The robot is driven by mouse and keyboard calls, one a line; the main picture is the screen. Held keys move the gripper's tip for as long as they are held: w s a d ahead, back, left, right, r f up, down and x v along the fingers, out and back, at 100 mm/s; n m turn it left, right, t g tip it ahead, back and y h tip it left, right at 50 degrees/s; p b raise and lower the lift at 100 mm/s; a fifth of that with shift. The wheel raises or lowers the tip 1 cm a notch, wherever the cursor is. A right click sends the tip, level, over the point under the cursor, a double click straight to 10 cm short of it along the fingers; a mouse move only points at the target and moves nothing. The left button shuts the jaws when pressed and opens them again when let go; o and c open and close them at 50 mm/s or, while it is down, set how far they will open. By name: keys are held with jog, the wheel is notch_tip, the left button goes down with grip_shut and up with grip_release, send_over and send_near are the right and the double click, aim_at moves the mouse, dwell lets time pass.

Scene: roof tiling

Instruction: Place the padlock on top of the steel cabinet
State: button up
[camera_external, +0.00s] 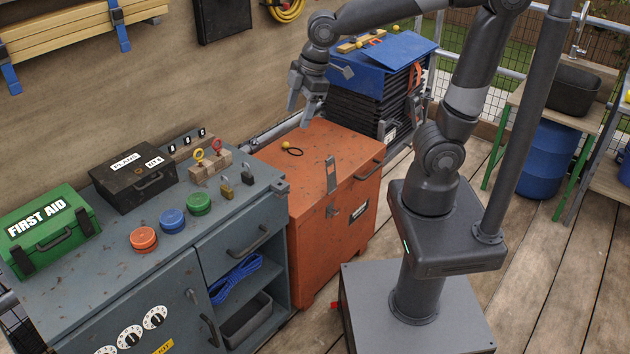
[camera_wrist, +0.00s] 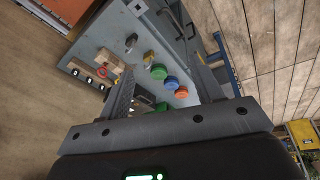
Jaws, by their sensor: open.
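The steel cabinet (camera_external: 105,233) is the grey-blue one at the left; its top also shows in the wrist view (camera_wrist: 150,28). Two small padlocks stand on its top near the right end: a brass-coloured one (camera_external: 227,191) and a darker one (camera_external: 247,177). My gripper (camera_external: 303,108) is open and empty, raised above the back of the orange chest, to the right of and apart from both padlocks. Its fingers also show in the wrist view (camera_wrist: 166,75).
The orange chest (camera_external: 325,235) adjoins the cabinet, with a small yellow-and-black loop on top. Orange, blue and green round tins (camera_external: 172,222), a black case (camera_external: 134,182), a wooden key block (camera_external: 210,166) and a first aid box (camera_external: 45,230) occupy the cabinet top.

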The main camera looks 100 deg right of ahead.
jog(key=s+a+m+t, duration=0.2)
jog(key=s+a+m, duration=0.1)
jog(key=s, duration=0.9)
jog(key=shift+r+m, duration=0.2)
jog(key=shift+m, duration=0.6)
jog(key=shift+a, duration=0.1)
dwell(0.5)
